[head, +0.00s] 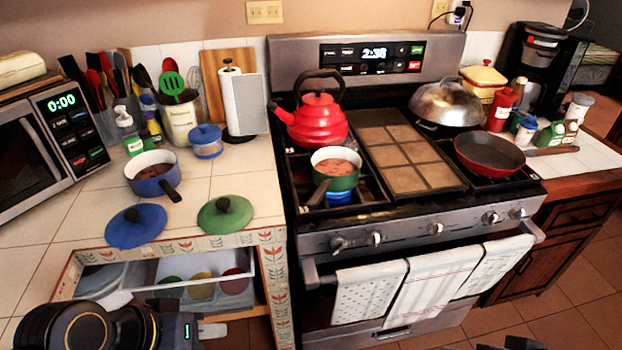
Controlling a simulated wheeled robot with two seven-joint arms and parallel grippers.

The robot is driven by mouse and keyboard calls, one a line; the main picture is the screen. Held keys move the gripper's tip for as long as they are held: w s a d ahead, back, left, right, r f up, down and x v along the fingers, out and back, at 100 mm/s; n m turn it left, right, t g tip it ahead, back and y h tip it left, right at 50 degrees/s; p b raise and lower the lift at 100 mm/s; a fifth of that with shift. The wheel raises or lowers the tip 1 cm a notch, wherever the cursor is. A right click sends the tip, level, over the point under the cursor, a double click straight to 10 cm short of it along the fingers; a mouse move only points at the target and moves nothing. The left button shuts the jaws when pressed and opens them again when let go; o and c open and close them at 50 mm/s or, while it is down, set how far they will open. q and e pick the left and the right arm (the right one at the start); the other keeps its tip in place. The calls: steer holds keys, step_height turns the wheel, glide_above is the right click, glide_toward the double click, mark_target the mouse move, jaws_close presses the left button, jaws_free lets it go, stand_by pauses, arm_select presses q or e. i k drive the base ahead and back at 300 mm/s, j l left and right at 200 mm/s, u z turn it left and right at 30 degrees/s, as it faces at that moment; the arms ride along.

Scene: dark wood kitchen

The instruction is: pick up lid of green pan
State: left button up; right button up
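My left gripper (207,328) is at the lower left, in front of and below the counter edge, apart from the lid. Only dark parts of my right arm or gripper (520,343) show at the bottom edge.
A blue lid (136,225) lies left of the green lid. A blue pot (153,174) stands behind them. A red kettle (316,122) stands on the stove. Bare tiles surround the green lid's back side.

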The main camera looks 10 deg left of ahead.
mark_target(225, 215)
steer(key=i+l+u, duration=0.15)
steer(key=i, duration=0.35)
steer(key=u, duration=2.1)
